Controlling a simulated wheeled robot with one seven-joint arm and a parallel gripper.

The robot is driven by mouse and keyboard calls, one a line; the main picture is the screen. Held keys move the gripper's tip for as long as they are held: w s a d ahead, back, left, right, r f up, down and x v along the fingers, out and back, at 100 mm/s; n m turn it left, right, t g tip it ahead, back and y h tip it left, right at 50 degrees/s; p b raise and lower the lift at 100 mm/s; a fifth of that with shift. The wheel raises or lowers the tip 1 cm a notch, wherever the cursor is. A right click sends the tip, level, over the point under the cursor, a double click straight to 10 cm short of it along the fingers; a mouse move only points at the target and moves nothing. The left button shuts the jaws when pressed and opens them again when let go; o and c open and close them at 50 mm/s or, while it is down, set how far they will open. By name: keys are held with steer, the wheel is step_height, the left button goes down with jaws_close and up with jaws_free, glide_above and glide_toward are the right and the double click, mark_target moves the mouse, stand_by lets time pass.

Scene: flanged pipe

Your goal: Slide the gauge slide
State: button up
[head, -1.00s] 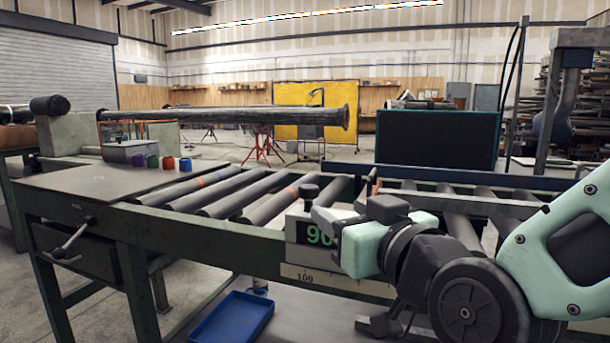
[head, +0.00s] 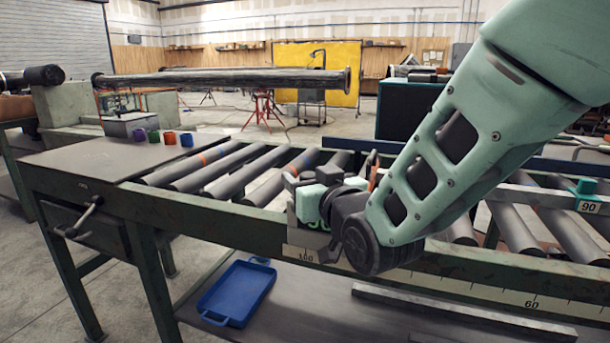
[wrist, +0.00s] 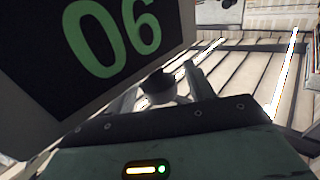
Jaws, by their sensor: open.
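The gauge slide (head: 306,225) is a pale plate with a dark panel and green digits, on the front rail near the 100 mark. My gripper hides much of it in the head view. In the wrist view its dark panel (wrist: 105,35) fills the upper left, with the digits upside down. Its dark round knob (wrist: 157,84) stands between my fingertips. My gripper (head: 312,184) is open at the top of the slide; in the wrist view its fingers (wrist: 162,88) are on either side of the knob, and I cannot tell whether they touch it.
The front rail carries a printed scale, with 60 (head: 532,304) to the right. A teal block labelled 90 (head: 588,198) sits on a rail at the right. Rollers (head: 215,168) lie behind. A blue tray (head: 237,290) is below. A flanged pipe (head: 230,82) spans the back.

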steer(key=shift+w+a, duration=0.3)
steer(key=shift+w, duration=0.3)
jaws_close()
steer(key=w+a, duration=0.1)
steer(key=a, duration=0.2)
steer(key=w+a, duration=0.1)
steer(key=a, duration=0.2)
steer(key=w+a, duration=0.1)
steer(key=a, duration=0.2)
steer(key=shift+w+a+r, duration=0.1)
steer(key=shift+w, duration=0.05)
steer(key=shift+a, duration=0.25)
steer(key=shift+c, duration=1.6)
jaws_free()
steer(key=shift+r, duration=0.1)
steer(key=o, duration=0.3)
steer(key=shift+w+a, duration=0.1)
steer(key=shift+a, duration=0.05)
